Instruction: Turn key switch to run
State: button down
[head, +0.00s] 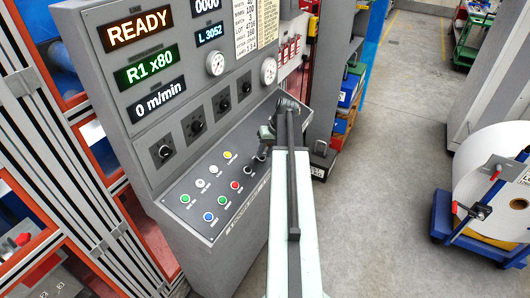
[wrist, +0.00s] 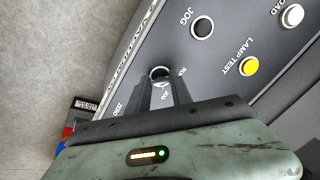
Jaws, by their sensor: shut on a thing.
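The key switch (wrist: 160,72) is on the sloped grey control panel in the wrist view, near the panel's edge. It shows as a small round dark fitting with a pale rim. Small white lettering surrounds it; one word looks like ZERO, the others are hard to read. My gripper (wrist: 163,88) is shut on the key switch, with one dark finger on either side. The fingers hide much of the switch, so I cannot tell its setting. In the head view, my gripper (head: 272,130) is at the panel's far right end and hides the switch.
A black JOG button (wrist: 202,28), a yellow LAMP TEST button (wrist: 249,66) and a white button (wrist: 292,16) are close by on the panel. A display (head: 138,30) reads READY. A blue cart with a white roll (head: 495,180) stands right; the floor between is clear.

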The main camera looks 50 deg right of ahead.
jog(key=c, duration=1.1)
grip_release()
jog(key=shift+c, duration=0.2)
jog(key=shift+r, duration=0.1)
jog(key=p+v, duration=0.7)
jog(key=shift+r, duration=0.25)
jog(key=shift+s, duration=0.15)
